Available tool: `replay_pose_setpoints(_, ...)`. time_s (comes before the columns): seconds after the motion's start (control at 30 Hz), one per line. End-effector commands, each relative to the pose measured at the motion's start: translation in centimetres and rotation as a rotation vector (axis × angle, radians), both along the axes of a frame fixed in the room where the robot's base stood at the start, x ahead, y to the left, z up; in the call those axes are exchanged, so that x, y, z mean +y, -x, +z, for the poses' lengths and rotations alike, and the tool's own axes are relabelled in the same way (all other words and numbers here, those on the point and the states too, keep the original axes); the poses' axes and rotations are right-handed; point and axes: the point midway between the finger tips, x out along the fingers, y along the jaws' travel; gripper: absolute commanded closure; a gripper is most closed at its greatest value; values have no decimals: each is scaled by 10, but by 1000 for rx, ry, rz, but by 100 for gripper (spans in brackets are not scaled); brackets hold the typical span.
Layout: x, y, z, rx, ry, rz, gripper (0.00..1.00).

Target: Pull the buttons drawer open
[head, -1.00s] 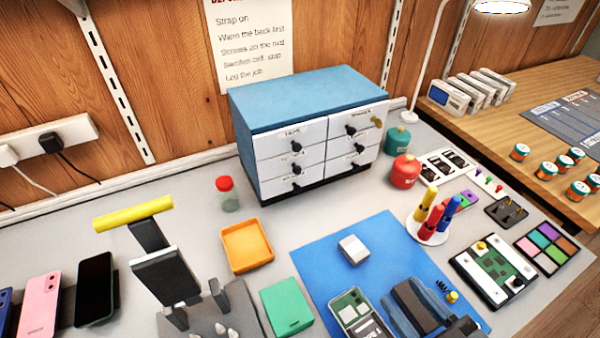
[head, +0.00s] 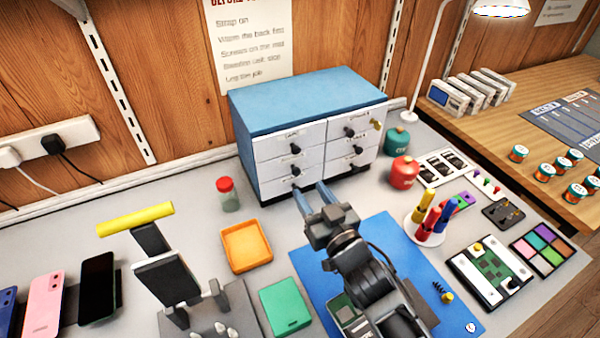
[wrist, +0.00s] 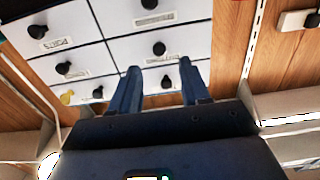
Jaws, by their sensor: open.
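A blue-topped cabinet (head: 305,100) stands against the wall with white drawers in two columns, each with a black knob. All drawers look shut. Their labels are too small to read, so I cannot tell which is the buttons drawer. My gripper (head: 310,190) is open and empty in front of the left column, its fingertips by the bottom-left knob (head: 296,187) in the head view. The wrist view shows the drawers upside down. There the top-left drawer's knob (wrist: 166,81) appears between the two fingers (wrist: 160,68), apart from both.
A yellow key-like piece (head: 376,125) is on the top-right drawer. A red-capped jar (head: 228,194) and an orange tray (head: 246,247) are left of my gripper. A red canister (head: 404,172) and a green one (head: 397,140) stand to the right. A blue mat (head: 395,240) lies under my arm.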

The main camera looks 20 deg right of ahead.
Motion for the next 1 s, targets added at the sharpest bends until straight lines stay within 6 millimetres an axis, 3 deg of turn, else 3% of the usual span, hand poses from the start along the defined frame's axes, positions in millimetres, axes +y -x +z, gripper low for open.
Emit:
replay_pose_setpoints(0.4, -1, -58, 1, -1, 2, -2, 54)
replay_pose_setpoints(0.83, -1, -66, 1, -1, 2, -1, 55)
replay_pose_setpoints(1.0, -1, -66, 1, -1, 2, -1, 71)
